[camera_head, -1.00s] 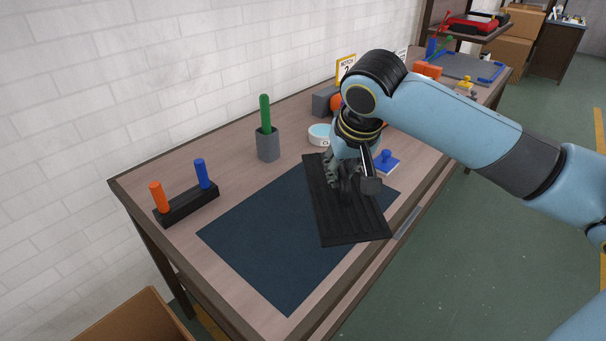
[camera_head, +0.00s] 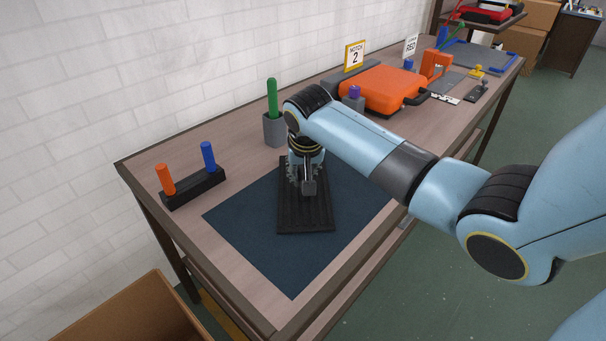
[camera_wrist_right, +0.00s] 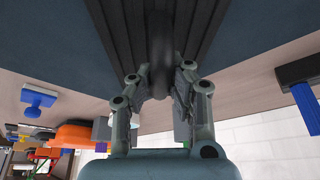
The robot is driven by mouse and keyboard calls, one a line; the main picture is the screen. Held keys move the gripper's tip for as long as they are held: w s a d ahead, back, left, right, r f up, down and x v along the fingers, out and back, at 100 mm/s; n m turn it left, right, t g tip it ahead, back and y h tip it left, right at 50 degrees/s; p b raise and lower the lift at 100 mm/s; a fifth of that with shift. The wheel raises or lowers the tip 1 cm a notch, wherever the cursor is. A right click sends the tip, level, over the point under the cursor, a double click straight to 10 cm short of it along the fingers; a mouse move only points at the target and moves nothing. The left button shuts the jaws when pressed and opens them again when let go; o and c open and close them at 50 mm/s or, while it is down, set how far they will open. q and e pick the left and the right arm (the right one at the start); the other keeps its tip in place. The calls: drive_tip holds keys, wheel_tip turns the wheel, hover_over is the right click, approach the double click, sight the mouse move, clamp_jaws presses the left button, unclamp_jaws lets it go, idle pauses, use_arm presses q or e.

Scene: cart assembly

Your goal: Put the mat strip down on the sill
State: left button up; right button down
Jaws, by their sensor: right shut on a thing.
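The mat strip (camera_head: 305,218) is a black ribbed rectangle over the dark blue mat on the bench. My right gripper (camera_head: 304,182) is shut on a dark raised grip in its middle. In the right wrist view the strip (camera_wrist_right: 207,25) lies across the top, with the rounded grip between the two fingers (camera_wrist_right: 160,82). The strip looks roughly level; I cannot tell whether it touches the blue mat. I cannot make out which surface is the sill. My left gripper is not in view.
The dark blue mat (camera_head: 250,240) has free room around the strip. A black holder (camera_head: 193,190) with orange and blue pegs stands left. A grey cup (camera_head: 273,130) with a green stick stands behind. An orange case (camera_head: 380,90) lies farther right. A cardboard box (camera_head: 130,315) is below left.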

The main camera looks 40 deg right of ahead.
drive_tip(key=shift+f, duration=0.15)
drive_tip(key=c, duration=1.3)
unclamp_jaws()
drive_tip(key=shift+c, duration=0.2)
